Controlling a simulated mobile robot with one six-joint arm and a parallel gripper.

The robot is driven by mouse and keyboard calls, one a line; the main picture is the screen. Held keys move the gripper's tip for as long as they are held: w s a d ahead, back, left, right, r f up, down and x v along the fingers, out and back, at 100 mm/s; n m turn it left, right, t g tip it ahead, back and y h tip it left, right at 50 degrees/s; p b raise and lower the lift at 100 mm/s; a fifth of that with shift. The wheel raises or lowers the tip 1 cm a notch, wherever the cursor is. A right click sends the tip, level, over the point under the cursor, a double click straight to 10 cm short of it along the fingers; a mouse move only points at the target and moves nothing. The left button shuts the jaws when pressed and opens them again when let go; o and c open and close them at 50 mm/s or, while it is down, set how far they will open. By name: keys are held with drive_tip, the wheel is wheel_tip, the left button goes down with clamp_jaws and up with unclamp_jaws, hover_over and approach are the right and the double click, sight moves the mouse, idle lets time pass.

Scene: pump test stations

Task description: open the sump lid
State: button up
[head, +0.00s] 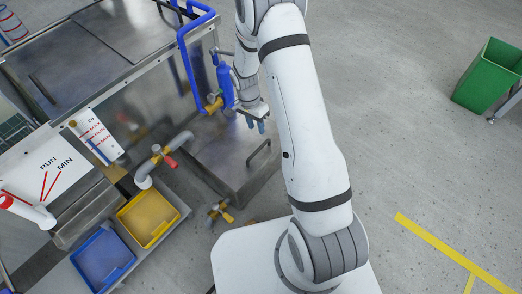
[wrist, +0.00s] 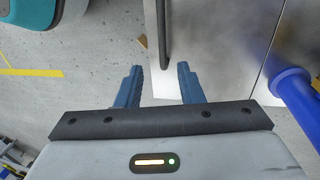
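The sump lid (head: 222,158) is a flat grey metal plate on a low box beside the test bench, and it lies shut. Its dark bar handle (head: 258,152) stands near the right edge. In the wrist view the handle (wrist: 163,38) runs up the picture beyond the fingertips, roughly in line with the gap between them, along the edge of the lid (wrist: 200,45). My gripper (head: 256,124) hangs over the far part of the lid in the head view. In the wrist view my gripper (wrist: 159,72) is open, with nothing between its blue fingers.
A blue pipe (head: 187,68) rises beside my wrist; a thick blue pipe (wrist: 290,85) shows right in the wrist view. A grey pipe with a valve (head: 160,158) borders the lid's left. Yellow (head: 148,217) and blue (head: 103,260) bins stand lower left.

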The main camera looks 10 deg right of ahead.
sight(260, 147)
drive_tip(key=f+b, duration=0.1)
drive_tip(key=f, duration=0.2)
drive_tip(key=f+b, duration=0.1)
drive_tip(key=f, duration=0.3)
drive_tip(key=s+f+b, duration=0.1)
drive_tip(key=f, duration=0.2)
drive_tip(key=shift+s+d+f, duration=0.1)
drive_tip(key=shift+d+f, duration=0.1)
drive_tip(key=shift+d, duration=0.2)
drive_tip(key=shift+c, duration=0.5)
clamp_jaws()
